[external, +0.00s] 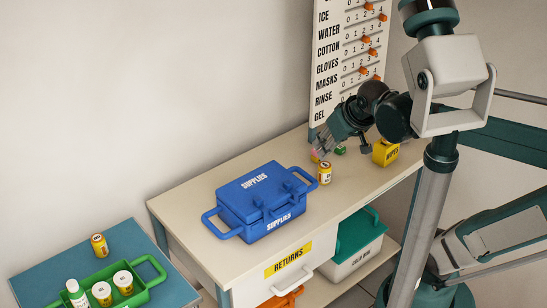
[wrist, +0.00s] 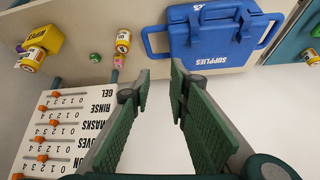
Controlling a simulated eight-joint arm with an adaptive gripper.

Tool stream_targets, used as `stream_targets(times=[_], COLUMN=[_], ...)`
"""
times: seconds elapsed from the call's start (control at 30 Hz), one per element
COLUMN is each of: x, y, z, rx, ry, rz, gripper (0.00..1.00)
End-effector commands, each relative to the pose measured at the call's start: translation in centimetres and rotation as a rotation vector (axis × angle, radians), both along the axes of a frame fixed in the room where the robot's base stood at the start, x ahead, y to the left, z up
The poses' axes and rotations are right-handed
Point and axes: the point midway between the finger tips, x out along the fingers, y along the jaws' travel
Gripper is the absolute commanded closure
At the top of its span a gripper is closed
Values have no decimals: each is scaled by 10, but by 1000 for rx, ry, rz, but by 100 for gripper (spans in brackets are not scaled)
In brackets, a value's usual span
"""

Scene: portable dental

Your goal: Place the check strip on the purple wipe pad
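I cannot make out the check strip in either view. A small purple patch (wrist: 20,48) shows beside the yellow box at the left of the wrist view; I cannot tell if it is the wipe pad. The yellow box (external: 385,153) stands on the bench at the right of the external view, and also shows in the wrist view (wrist: 44,36). My gripper (external: 325,143) is above the back of the bench, near the letter board. In the wrist view its green-padded fingers (wrist: 158,74) are apart with nothing between them.
A blue supplies case (external: 262,198) stands on the bench, with a yellow jar (external: 324,173) beside it. Small green (wrist: 95,57) and pink (wrist: 119,60) items lie near the jar. A slider board (external: 345,50) rises behind. A green tray (external: 137,298) holds several containers at lower left.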

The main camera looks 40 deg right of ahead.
Motion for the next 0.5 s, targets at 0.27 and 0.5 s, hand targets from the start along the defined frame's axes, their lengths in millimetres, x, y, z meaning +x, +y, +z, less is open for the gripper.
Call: stream_targets(times=[0.27,0.5], x=[-28,-33], y=[35,42], z=[-11,-13], rx=[-22,-28], ry=[-32,-41], rz=[136,166], gripper=[82,82])
